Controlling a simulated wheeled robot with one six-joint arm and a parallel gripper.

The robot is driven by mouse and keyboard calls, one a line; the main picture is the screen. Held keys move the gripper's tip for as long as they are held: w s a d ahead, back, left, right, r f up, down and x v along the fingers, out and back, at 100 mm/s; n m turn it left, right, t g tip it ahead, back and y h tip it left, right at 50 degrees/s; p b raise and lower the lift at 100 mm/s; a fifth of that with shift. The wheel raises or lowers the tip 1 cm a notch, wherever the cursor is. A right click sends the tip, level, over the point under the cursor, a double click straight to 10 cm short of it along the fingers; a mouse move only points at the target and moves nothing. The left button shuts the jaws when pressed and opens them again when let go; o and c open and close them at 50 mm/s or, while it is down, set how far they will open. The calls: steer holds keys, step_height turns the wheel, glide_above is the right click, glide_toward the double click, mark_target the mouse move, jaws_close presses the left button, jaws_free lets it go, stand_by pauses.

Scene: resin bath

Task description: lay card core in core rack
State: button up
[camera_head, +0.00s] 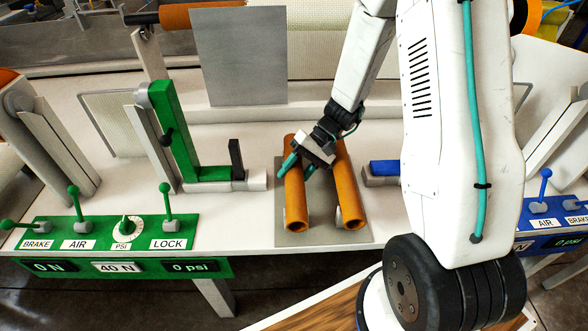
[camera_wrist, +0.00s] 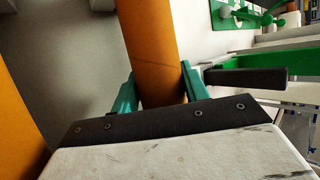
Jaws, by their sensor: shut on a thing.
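Two brown-orange card cores, hollow tubes, lie side by side, the left core (camera_head: 294,200) and the right core (camera_head: 348,195). They are over a grey plate with small pale supports, which looks like the core rack (camera_head: 318,236). My gripper (camera_head: 298,166) is shut on the left core, its teal fingers on either side of the tube. In the wrist view the held core (camera_wrist: 150,45) runs between the fingers (camera_wrist: 160,90), and the other core (camera_wrist: 18,120) is at the left. Whether the held core rests on the rack or hangs just above it, I cannot tell.
A green clamp stand (camera_head: 177,135) with a black upright stands left of the rack. A blue part (camera_head: 384,168) is close on the right, partly behind my arm. A green lever panel (camera_head: 110,232) lines the front left edge. A grey sheet (camera_head: 238,55) stands behind.

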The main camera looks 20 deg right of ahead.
steer(key=o, duration=1.1)
steer(key=shift+o, duration=0.2)
steer(key=v, duration=0.7)
steer(key=shift+d+r, duration=0.25)
steer(key=shift+d, duration=0.1)
steer(key=s+a+r+n+h, duration=0.1)
steer(key=s+a+r+h, duration=0.1)
steer(key=s+r, duration=0.4)
steer(key=s+a+r+n+h, duration=0.1)
steer(key=s+a+r+h, duration=0.2)
steer(key=r, duration=0.6)
steer(key=s+d+r+t+h, duration=0.1)
steer(key=s+r+h, duration=0.1)
steer(key=s, duration=0.5)
steer(key=s+r+t+h, duration=0.1)
steer(key=s+r+h, duration=0.1)
steer(key=s+r, duration=0.2)
steer(key=s, duration=0.2)
steer(key=shift+s+d+n+t, duration=0.3)
steer(key=shift+s+d+n, duration=0.1)
